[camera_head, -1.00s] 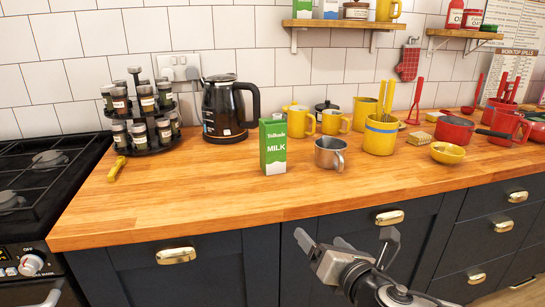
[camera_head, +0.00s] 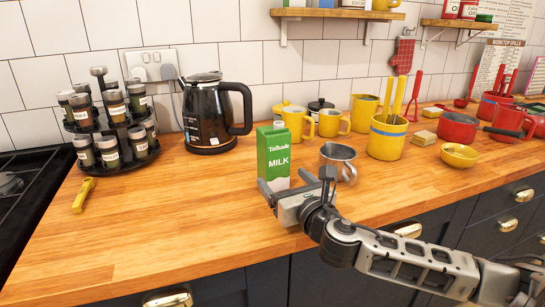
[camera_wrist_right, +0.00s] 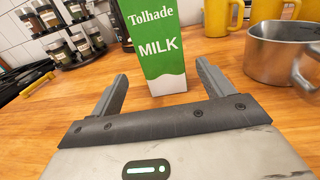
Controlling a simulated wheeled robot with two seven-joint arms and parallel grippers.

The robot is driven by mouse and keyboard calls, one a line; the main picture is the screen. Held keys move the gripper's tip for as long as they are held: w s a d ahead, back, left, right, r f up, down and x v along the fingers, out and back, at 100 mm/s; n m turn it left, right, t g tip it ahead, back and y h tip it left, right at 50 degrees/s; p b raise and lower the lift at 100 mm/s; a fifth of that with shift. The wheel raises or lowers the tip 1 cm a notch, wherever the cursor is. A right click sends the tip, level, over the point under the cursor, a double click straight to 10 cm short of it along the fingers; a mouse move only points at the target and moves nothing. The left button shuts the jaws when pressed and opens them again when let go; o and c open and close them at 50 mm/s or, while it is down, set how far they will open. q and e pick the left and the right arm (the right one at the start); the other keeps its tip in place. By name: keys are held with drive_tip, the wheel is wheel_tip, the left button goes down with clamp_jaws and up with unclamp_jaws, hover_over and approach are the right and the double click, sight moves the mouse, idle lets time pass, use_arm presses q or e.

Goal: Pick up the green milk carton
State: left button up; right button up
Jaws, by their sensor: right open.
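The green milk carton (camera_head: 273,157), with a white cap and white "MILK" lettering, stands upright on the wooden worktop. My right gripper (camera_head: 297,183) is open and empty, low over the worktop just in front of the carton. In the right wrist view, the carton (camera_wrist_right: 160,50) stands beyond the two spread fingers (camera_wrist_right: 158,92), its base lying between them in the picture. The carton's top is cut off there. My left gripper is in neither view.
A metal mug (camera_head: 338,160) stands close to the right of the carton. Behind are yellow mugs (camera_head: 297,120) and a black kettle (camera_head: 210,115). A spice rack (camera_head: 108,120) and a yellow-handled tool (camera_head: 83,195) are at left. The front left worktop is clear.

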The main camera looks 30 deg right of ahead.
sight(279, 137)
drive_tip(key=w, duration=0.3)
drive_tip(key=shift+w+d, duration=0.25)
drive_tip(key=shift+w+d+r, duration=0.1)
drive_tip(key=shift+w+d, duration=0.1)
drive_tip(key=shift+w, duration=0.7)
drive_tip(key=shift+w+d, duration=0.2)
drive_tip(key=shift+w, duration=0.65)
drive_tip(key=shift+w+d+r, duration=0.1)
drive_tip(key=shift+w+d, duration=0.1)
drive_tip(key=shift+w, duration=0.7)
drive_tip(key=shift+p, duration=0.3)
drive_tip(key=c, duration=1.3)
drive_tip(key=shift+r, duration=0.1)
drive_tip(key=shift+r, duration=0.6)
drive_tip(key=s+r, duration=0.1)
drive_tip(key=r, duration=0.1)
drive_tip(key=s+r+p, duration=0.1)
drive_tip(key=r, duration=0.1)
drive_tip(key=s+r+p, duration=0.1)
drive_tip(key=s+r, duration=0.1)
drive_tip(key=shift+a+r, duration=0.3)
drive_tip(key=shift+r, duration=0.1)
drive_tip(key=s+a+r, duration=0.1)
drive_tip(key=s+r, duration=0.3)
drive_tip(key=s, duration=0.6)
drive_tip(key=shift+a+r+b, duration=0.3)
drive_tip(key=shift+r+b, duration=0.1)
drive_tip(key=shift+b, duration=0.05)
